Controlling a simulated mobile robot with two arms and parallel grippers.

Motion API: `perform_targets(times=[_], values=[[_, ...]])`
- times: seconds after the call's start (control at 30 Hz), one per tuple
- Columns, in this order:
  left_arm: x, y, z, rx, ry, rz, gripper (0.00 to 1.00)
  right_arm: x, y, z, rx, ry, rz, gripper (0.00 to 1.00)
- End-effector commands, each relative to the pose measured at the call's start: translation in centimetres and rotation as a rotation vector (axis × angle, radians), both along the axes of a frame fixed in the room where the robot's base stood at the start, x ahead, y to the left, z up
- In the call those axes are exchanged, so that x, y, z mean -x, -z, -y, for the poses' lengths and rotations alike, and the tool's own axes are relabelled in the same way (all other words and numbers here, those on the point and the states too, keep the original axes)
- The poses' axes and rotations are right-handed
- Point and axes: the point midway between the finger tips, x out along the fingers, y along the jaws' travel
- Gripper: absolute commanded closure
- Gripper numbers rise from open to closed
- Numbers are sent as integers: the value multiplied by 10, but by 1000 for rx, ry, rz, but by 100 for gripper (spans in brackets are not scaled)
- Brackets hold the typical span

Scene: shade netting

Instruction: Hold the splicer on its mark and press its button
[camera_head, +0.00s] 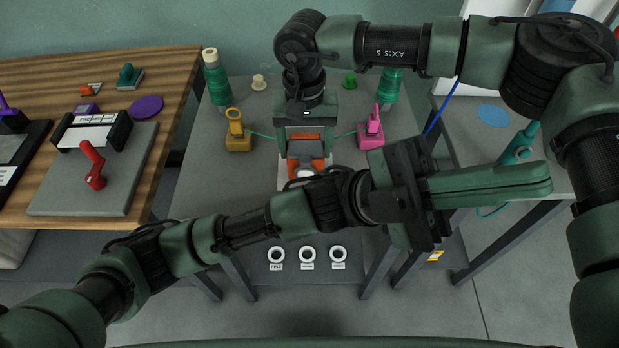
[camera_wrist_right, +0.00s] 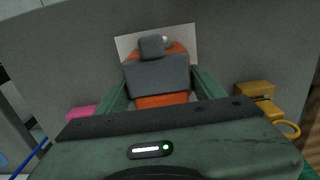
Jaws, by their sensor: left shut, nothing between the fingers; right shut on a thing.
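The splicer (camera_head: 306,148), orange with a dark grey block, is between the fingers of my right gripper (camera_head: 306,158) at the middle of the grey table. In the right wrist view the splicer (camera_wrist_right: 158,75) sits between both green fingers, with a white plate (camera_wrist_right: 124,44) behind it, perhaps its mark. A small grey block (camera_wrist_right: 151,46) stands on top; I cannot tell whether it is the button. My left gripper (camera_head: 548,178) is shut and empty, right of the splicer, pointing right. My left arm passes in front of the splicer's near side.
A yellow clamp (camera_head: 238,138) and a pink clamp (camera_head: 371,135) flank the splicer, with green threads towards it. Green spools (camera_head: 216,82) stand behind. A wooden table (camera_head: 60,75) is on the left. A teal tool (camera_head: 520,145) lies near my left gripper on the right table.

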Motion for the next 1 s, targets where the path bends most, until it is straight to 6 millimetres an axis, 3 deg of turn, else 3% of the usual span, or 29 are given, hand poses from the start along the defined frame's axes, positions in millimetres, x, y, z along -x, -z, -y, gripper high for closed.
perform_targets(times=[0.17, 0.37, 0.5, 0.63, 0.77, 0.83, 1.0], values=[[25, 25, 14, -125, -2, 420, 100, 0, -1, 0, -1, 0, 1, 97], [56, 63, 8, -308, 106, 786, 100, 0, -1, 0, -1, 0, 1, 97], [86, 119, 1, -515, 277, 1012, 100, 0, 0, 0, -1, 0, 1, 97], [91, 165, -7, -717, 361, 1180, 100, 0, -1, 0, -1, 0, 1, 97], [79, 208, -22, -869, 416, 1423, 100, 0, -1, 0, -1, 0, 1, 97], [61, 229, -40, -880, 483, 1655, 100, 0, -1, 0, -1, 0, 1, 97], [-5, 250, -81, -851, 716, 2200, 100, 0, -1, 0, -1, 0, 1, 97]])
